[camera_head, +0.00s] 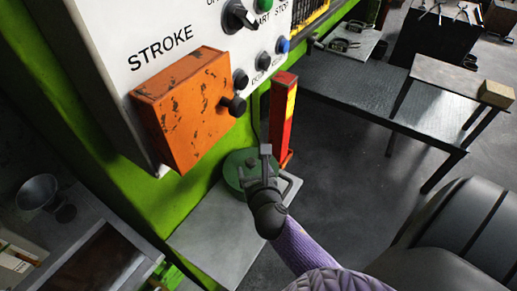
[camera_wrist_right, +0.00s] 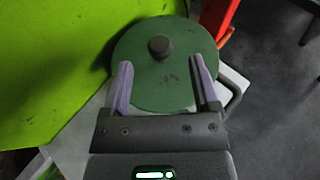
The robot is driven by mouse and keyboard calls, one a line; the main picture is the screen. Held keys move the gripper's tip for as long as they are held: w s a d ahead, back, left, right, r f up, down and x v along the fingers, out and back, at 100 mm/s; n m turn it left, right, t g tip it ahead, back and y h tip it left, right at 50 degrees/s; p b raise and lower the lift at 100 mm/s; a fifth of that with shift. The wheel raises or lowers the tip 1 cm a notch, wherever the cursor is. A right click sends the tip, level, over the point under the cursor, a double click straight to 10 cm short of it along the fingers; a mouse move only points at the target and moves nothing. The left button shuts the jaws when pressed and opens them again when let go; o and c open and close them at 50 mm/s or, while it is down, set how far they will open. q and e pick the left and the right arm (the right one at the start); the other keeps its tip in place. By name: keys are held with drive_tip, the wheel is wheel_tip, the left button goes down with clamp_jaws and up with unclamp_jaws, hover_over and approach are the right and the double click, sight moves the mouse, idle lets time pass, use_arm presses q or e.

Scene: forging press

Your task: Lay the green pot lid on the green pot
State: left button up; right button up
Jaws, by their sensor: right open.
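The round green pot lid (camera_wrist_right: 165,88) has a dark central knob (camera_wrist_right: 159,46) and lies over a pale grey plate beside the green press. In the head view the lid (camera_head: 234,168) is partly covered by my right gripper (camera_head: 256,165). My right gripper (camera_wrist_right: 161,64) is open and empty, with its two fingers over the near part of the lid and the knob beyond the fingertips. I cannot tell whether they touch the lid. No separate green pot shows; whether one is under the lid is hidden. My left gripper is not in view.
The grey plate (camera_head: 225,235) extends toward the front. An orange box (camera_head: 183,108) and control panel (camera_head: 150,35) rise at upper left. A red post (camera_head: 283,112) stands just behind the lid. A dark table (camera_head: 375,90) is at right, with open floor before it.

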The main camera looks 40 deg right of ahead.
drive_tip(key=v, duration=0.6)
drive_tip(key=shift+s+p, duration=0.25)
drive_tip(key=shift+p, duration=0.1)
